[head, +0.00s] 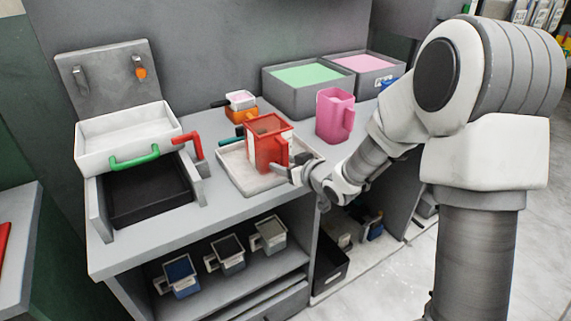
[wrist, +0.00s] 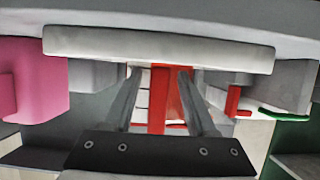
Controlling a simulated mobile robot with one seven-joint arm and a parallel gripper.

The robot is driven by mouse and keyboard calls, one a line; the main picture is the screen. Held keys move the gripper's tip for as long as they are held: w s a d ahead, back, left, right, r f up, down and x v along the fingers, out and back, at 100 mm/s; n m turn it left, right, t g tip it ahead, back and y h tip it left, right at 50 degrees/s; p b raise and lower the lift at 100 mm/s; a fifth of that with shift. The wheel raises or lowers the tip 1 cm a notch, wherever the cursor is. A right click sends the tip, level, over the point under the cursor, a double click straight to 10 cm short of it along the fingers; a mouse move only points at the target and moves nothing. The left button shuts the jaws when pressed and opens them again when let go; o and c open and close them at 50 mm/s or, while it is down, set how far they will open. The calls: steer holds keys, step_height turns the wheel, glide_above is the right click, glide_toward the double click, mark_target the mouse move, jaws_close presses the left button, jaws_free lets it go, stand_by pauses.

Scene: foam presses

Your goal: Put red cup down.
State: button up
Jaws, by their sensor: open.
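The red cup (head: 268,145) stands upright on the pale square tray (head: 236,172) on the counter, and it looks filled with something brownish. My gripper (head: 293,173) is at the cup's right front, low by its handle side. In the wrist view, the fingers of my gripper (wrist: 160,100) are apart, with a red upright part of the red cup (wrist: 158,98) between them. Gaps show beside it, so the fingers do not look closed on it. The tray's pale edge (wrist: 160,47) crosses the top of the wrist view.
A pink pitcher (head: 333,115) stands right of the tray. A small orange cup (head: 240,113) is behind it. A press with a green handle (head: 134,159) and a red lever (head: 190,141) stands left. Bins of green (head: 308,74) and pink foam (head: 364,62) are at the back.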

steer(key=s+d+r+m+g+h+p, duration=0.1)
steer(key=s+d+r+m+h, duration=0.1)
steer(key=s+d+r+h, duration=0.4)
steer(key=s+d+r+m+h+p, duration=0.1)
steer(key=s+d+r+m+h, duration=0.1)
steer(key=s+d+r, duration=0.75)
steer(key=s+d+m+g, duration=0.1)
steer(key=s+g, duration=0.3)
steer(key=s, duration=1.3)
steer(key=shift+s+f+m+g+y, duration=0.3)
steer(key=shift+s+f+m, duration=0.1)
steer(key=shift+m, duration=0.5)
steer(key=shift+d+r, duration=0.1)
step_height(320, 180, up, 10)
steer(key=p, duration=1)
steer(key=shift+r+p, duration=0.15)
steer(key=shift+p, duration=0.2)
